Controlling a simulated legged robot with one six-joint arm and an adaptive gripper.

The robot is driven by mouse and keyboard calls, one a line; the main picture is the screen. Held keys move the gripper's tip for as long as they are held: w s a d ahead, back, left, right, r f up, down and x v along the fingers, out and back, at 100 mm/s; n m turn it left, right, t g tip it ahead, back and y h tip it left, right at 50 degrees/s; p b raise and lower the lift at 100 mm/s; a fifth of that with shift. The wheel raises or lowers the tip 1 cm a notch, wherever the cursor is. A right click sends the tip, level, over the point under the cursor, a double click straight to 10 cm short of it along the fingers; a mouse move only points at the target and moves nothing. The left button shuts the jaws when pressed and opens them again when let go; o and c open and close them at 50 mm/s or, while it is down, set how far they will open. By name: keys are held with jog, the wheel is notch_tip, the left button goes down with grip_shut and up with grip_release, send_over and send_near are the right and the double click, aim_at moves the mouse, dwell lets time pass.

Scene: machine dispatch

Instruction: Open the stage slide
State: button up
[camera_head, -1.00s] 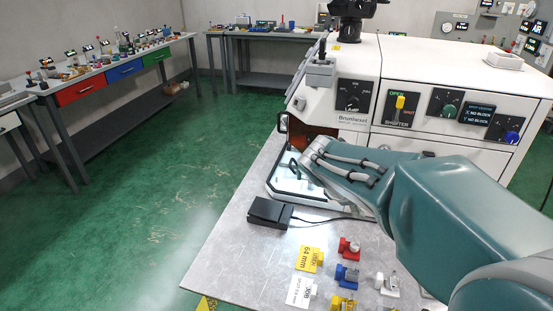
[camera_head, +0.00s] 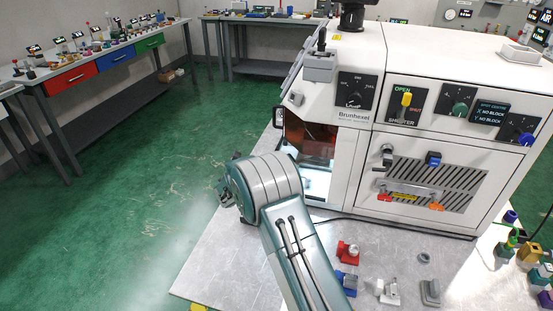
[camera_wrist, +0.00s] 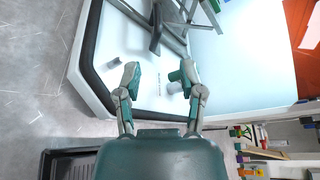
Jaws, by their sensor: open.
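The white machine has an opening at its lower left, with an orange see-through panel (camera_head: 318,146) and a pale lit stage (camera_head: 317,186) below it. My arm hides part of the stage in the head view. In the wrist view, a pale stage plate (camera_wrist: 225,75) with a dark rim fills the middle. A grey metal handle-like part (camera_wrist: 155,28) stands at its top edge. My gripper (camera_wrist: 158,78) is open and empty, its two fingers over the plate and apart from the handle-like part. My gripper's fingers are hidden in the head view.
A yellow shutter lever (camera_head: 406,100) and knobs sit on the machine front. A red block (camera_head: 347,250), a blue block (camera_head: 347,277) and grey parts lie on the table's near side. A dark box-like thing (camera_wrist: 65,160) shows low in the wrist view. Green floor lies left.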

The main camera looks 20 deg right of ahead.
jog(key=shift+w+a+f, duration=0.15)
jog(key=shift+w+f, duration=0.05)
jog(key=x, duration=1.1)
jog(key=shift+r, duration=0.1)
jog(key=shift+s, duration=0.1)
grip_shut()
